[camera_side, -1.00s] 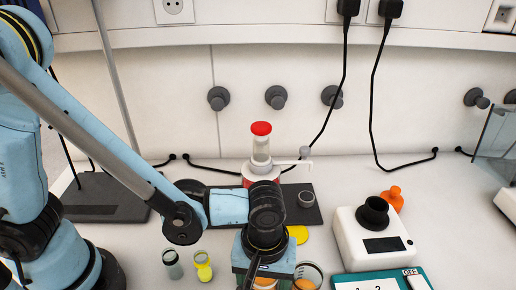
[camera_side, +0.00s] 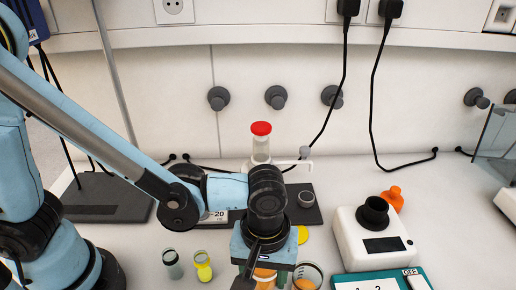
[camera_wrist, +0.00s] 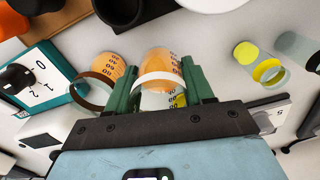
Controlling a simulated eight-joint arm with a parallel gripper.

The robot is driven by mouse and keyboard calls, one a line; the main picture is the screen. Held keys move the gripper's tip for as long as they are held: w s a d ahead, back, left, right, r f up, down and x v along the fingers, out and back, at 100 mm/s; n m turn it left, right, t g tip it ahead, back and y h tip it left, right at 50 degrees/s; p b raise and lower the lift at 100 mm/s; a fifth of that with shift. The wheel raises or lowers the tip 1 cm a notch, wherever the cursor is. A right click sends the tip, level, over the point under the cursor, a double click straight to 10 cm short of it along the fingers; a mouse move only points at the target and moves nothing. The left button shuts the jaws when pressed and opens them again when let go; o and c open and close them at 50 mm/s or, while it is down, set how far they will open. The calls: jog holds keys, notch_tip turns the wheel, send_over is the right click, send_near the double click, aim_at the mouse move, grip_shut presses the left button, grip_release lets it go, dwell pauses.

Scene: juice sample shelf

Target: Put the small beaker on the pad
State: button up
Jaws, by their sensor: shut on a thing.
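My gripper (camera_wrist: 160,68) has its two green fingers shut on a small clear beaker (camera_wrist: 163,62) with orange liquid and a white band. In the side view my gripper (camera_side: 264,268) is at the lower middle, and the held beaker (camera_side: 265,275) shows partly beneath it. A second beaker with orange contents (camera_wrist: 106,68) stands just beside it, apart from the fingers; in the side view this beaker (camera_side: 308,275) is to the right.
A teal device with a knob (camera_wrist: 30,80) and a white instrument (camera_side: 378,255) are on the right in the side view. Two small vials (camera_side: 203,266) stand left of my gripper.

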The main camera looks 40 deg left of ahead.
notch_tip(320, 180, up, 6)
jog(key=shift+r, duration=0.45)
jog(key=shift+w+a+r, duration=0.2)
jog(key=w+a+r+m, duration=0.2)
jog(key=w+a+r, duration=0.1)
jog(key=a, duration=0.5)
jog(key=w+a+r+m, duration=0.2)
jog(key=w+a+m, duration=0.1)
jog(key=a, duration=0.4)
jog(key=w+a+r+m, duration=0.2)
jog(key=a+r, duration=0.1)
jog(key=a, duration=0.5)
notch_tip(320, 180, up, 10)
jog(key=w+d+m, duration=0.1)
jog(key=w+d, duration=0.2)
jog(key=d, duration=0.7)
jog(key=w+d+m, duration=0.1)
jog(key=w+d, duration=0.2)
jog(key=d, duration=0.7)
jog(key=shift+s+f, duration=0.15)
jog(key=shift+f, duration=13.05)
